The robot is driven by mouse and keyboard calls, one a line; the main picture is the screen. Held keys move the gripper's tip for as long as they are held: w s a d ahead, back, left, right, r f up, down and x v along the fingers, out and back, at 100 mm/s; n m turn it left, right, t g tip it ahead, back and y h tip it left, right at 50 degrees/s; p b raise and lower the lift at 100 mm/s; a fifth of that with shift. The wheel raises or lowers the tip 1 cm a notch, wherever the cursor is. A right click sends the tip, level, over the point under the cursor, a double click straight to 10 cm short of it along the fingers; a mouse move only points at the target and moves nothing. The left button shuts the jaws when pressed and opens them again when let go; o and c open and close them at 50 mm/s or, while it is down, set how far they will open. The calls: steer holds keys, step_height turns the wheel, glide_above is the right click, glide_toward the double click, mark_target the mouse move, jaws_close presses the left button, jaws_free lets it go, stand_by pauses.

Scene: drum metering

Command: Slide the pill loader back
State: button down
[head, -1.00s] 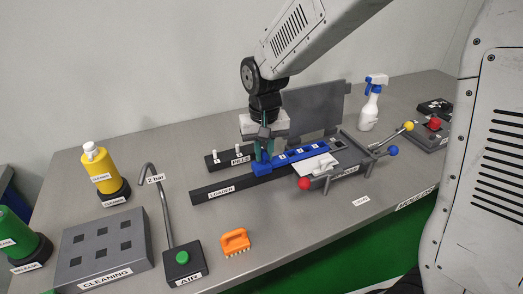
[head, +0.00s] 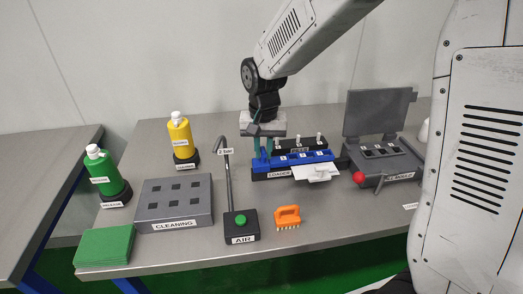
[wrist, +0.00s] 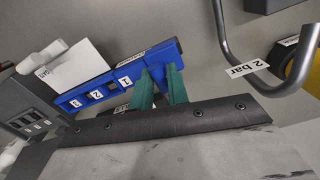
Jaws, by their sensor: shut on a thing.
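The blue pill loader (head: 318,156), with numbered compartments, lies along its dark rail labelled LOADER (head: 262,176). It also shows in the wrist view (wrist: 105,88). My gripper (head: 262,156) is at the loader's left end. In the wrist view its two green fingers (wrist: 164,88) are shut on the blue end piece. A white plate (head: 314,175) sits at the loader's front right side. The dark drum unit (head: 385,170) stands to the right of the loader, with dark slots on top. The contents of the compartments are too small to tell.
A dark strip with white-topped posts (head: 300,145) stands behind the loader. An orange brush (head: 287,214) and the AIR box (head: 240,226) with its bent pipe are in front and left. A red knob (head: 359,178) sticks out near the loader's right end.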

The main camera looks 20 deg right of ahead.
steer(key=shift+a, duration=0.2)
steer(key=c, duration=1.4)
jaws_free()
steer(key=shift+a, duration=0.15)
steer(key=shift+r, duration=0.2)
step_height(320, 180, up, 7)
steer(key=shift+r, duration=0.2)
